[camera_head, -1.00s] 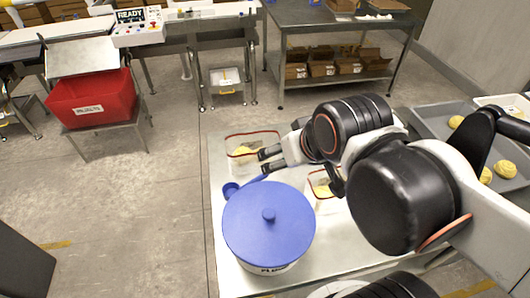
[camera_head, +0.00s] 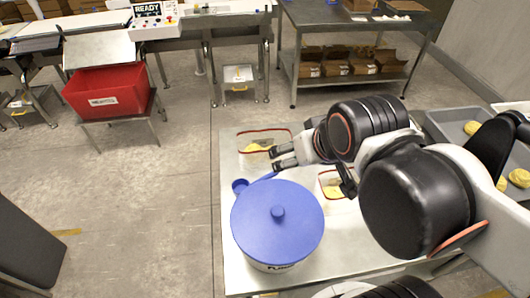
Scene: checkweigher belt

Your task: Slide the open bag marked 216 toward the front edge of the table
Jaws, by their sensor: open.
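Two clear open bags with red rims and yellow contents stand on the steel table. One bag (camera_head: 252,137) is near the far left corner. The other bag (camera_head: 327,178) is nearer the middle, partly hidden by my arm. I cannot read a number on either, so I cannot tell which is marked 216. My gripper (camera_head: 276,158) is open, its fingers pointing left, with the tips at the right side of the far left bag in the picture. I cannot tell whether they touch it.
A white tub with a blue lid (camera_head: 277,225) and a blue scoop (camera_head: 240,185) stand on the table (camera_head: 236,270) close to the gripper. A grey tray (camera_head: 450,125) with yellow pieces is at right. A red bin (camera_head: 105,93) stands apart at the far left.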

